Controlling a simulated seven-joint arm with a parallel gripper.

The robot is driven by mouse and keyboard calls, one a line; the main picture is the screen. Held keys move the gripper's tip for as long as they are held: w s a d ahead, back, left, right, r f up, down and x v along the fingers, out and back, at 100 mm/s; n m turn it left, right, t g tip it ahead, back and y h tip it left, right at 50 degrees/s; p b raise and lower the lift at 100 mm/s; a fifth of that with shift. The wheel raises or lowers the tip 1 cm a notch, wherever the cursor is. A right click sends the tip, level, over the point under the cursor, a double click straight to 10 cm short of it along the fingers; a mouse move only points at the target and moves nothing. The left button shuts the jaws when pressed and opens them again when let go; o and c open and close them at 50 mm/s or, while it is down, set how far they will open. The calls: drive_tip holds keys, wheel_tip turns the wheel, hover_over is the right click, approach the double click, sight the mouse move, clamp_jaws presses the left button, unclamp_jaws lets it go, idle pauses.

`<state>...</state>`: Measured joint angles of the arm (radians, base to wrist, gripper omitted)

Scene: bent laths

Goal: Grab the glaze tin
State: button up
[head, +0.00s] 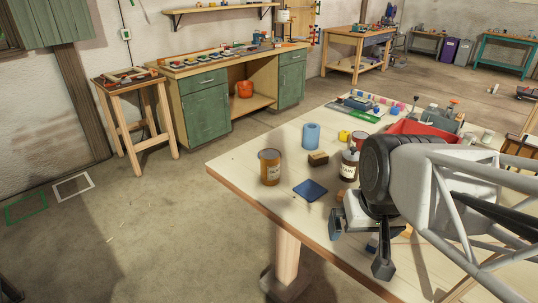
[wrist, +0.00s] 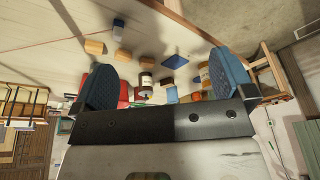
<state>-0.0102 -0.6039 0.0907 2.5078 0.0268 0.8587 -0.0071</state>
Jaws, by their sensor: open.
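An orange-brown tin with a pale label (head: 270,167) stands upright near the left end of the light wooden table (head: 235,168); I take it for the glaze tin, though its lettering is too small to read surely. It also seems to show right of centre in the wrist view (wrist: 204,74). My gripper (head: 360,245) is open and empty, fingers apart, to the right of the tin and nearer the table's front edge. In the wrist view my gripper (wrist: 164,68) has nothing held between its fingers.
A dark blue pad (head: 311,190) lies between the tin and my gripper. A dark bottle with a white label (head: 349,164), a brown block (head: 318,159) and a blue cylinder (head: 311,135) stand behind. A red tray (head: 408,127) is farther back. The table's left corner is clear.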

drive_tip(key=w+a+f+t+y, duration=0.1)
drive_tip(key=w+a+t, duration=0.15)
drive_tip(key=w, duration=0.55)
drive_tip(key=w+a+f+t, duration=0.1)
drive_tip(key=w+a, duration=0.3)
drive_tip(key=w, duration=0.4)
drive_tip(key=w+a+f+t+y, duration=0.15)
drive_tip(key=w+a, duration=0.25)
drive_tip(key=w, duration=0.4)
drive_tip(key=t+h, duration=0.4)
drive_tip(key=t, duration=0.1)
approach(270, 156)
drive_tip(key=x, duration=0.4)
drive_tip(key=shift+m, duration=0.4)
drive_tip(key=shift+x, duration=1.3)
drive_tip(key=shift+f, duration=0.1)
drive_tip(key=shift+x, duration=2.55)
drive_tip(key=shift+a, duration=0.1)
